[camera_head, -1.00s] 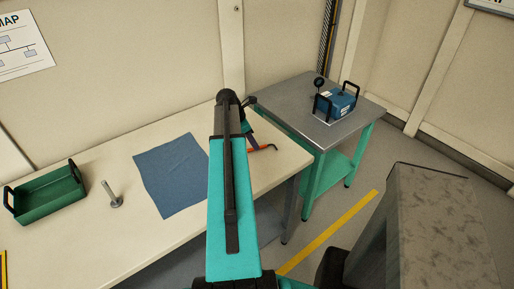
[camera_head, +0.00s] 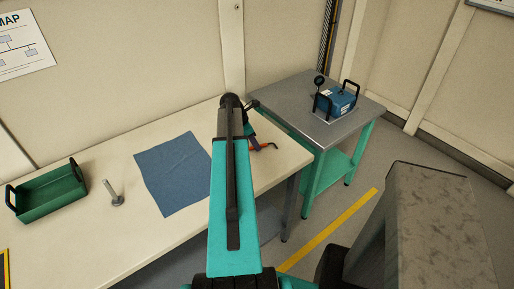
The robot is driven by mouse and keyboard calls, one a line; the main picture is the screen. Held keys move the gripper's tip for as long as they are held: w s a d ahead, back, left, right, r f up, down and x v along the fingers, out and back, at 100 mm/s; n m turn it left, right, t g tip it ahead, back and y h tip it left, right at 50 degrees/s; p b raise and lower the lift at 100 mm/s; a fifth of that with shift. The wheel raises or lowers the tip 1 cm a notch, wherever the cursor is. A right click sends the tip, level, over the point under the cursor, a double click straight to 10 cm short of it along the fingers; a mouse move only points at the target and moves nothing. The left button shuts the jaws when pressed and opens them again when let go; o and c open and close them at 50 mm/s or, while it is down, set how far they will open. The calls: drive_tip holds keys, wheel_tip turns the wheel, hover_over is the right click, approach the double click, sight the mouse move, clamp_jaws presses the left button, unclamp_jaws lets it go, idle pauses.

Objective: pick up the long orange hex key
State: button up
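The orange hex key (camera_head: 268,145) lies near the right end of the cream bench, and only a short stretch of it with a bent end shows. My arm and gripper cover the rest. My gripper (camera_head: 254,143) is at the hex key, just right of my turquoise arm link, and mostly hidden by it. The fingertips are too small and too covered to show whether they are open, shut or touching the key.
A blue cloth (camera_head: 172,174) lies flat left of my arm. A metal post on a round base (camera_head: 115,195) and a green tray (camera_head: 50,208) stand farther left. A grey side table (camera_head: 290,103) bears a blue device (camera_head: 338,100). The bench (camera_head: 110,250) is clear in front.

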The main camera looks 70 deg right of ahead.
clamp_jaws()
drive_tip(key=shift+r, duration=0.1)
drive_tip(key=shift+r+b, duration=0.65)
drive_tip(key=shift+r, duration=0.75)
drive_tip(key=shift+a+r, duration=0.25)
drive_tip(key=a+b, duration=0.1)
drive_tip(key=a, duration=0.4)
drive_tip(key=a+r+b, duration=0.1)
drive_tip(key=a, duration=0.4)
drive_tip(key=a+b, duration=0.1)
drive_tip(key=a, duration=0.4)
drive_tip(key=shift+w+a+r, duration=0.25)
drive_tip(key=shift+w, duration=0.05)
